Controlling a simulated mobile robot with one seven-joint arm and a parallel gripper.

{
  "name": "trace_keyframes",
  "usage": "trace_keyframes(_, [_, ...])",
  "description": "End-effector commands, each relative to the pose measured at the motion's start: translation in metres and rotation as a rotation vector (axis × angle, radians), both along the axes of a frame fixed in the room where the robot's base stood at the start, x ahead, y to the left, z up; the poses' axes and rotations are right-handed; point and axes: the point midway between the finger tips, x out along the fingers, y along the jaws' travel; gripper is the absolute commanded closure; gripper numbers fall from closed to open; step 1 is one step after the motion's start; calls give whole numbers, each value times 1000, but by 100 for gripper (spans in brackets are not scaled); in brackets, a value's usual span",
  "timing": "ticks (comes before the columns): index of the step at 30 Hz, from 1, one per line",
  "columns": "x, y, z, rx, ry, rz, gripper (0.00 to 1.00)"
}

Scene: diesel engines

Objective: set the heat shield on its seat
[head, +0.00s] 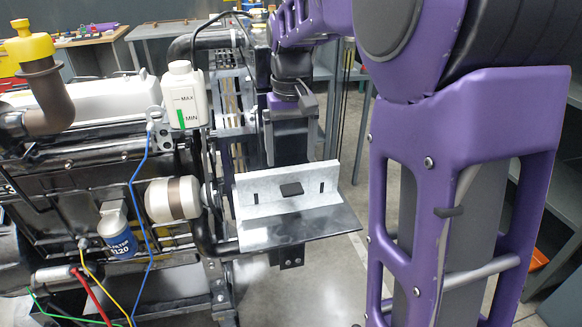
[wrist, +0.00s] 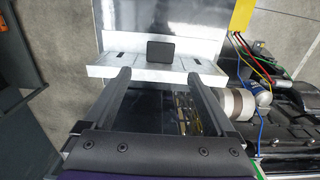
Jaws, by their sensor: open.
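The likely heat shield is a light grey, mottled panel (head: 246,205) standing upright on a dark, glossy plate (head: 330,224) at the engine's end. The panel has two dark slots and a black rectangular pad (head: 291,189) in its middle. Whether panel and plate are one piece, I cannot tell. My gripper (head: 289,145) points down just above and behind the panel, empty. In the wrist view my gripper (wrist: 159,74) is open, its fingers spread at the panel's (wrist: 205,67) near edge, either side of the pad. Whether the fingers touch it is unclear.
A black bracket (head: 287,256) hangs below the plate. Open floor lies in front; benches stand behind.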

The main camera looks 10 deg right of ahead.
Motion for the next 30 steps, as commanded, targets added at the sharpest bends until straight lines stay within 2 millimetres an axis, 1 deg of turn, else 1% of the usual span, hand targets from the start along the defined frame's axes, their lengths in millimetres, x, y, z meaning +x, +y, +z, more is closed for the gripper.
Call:
trace_keyframes(1, [0, 0, 10, 0, -2, 0, 9])
trace_keyframes(3, [0, 0, 18, 0, -2, 0, 9])
trace_keyframes(7, [0, 0, 26, 0, 0, 0, 9])
trace_keyframes(30, [0, 0, 27, 0, 1, 0, 9])
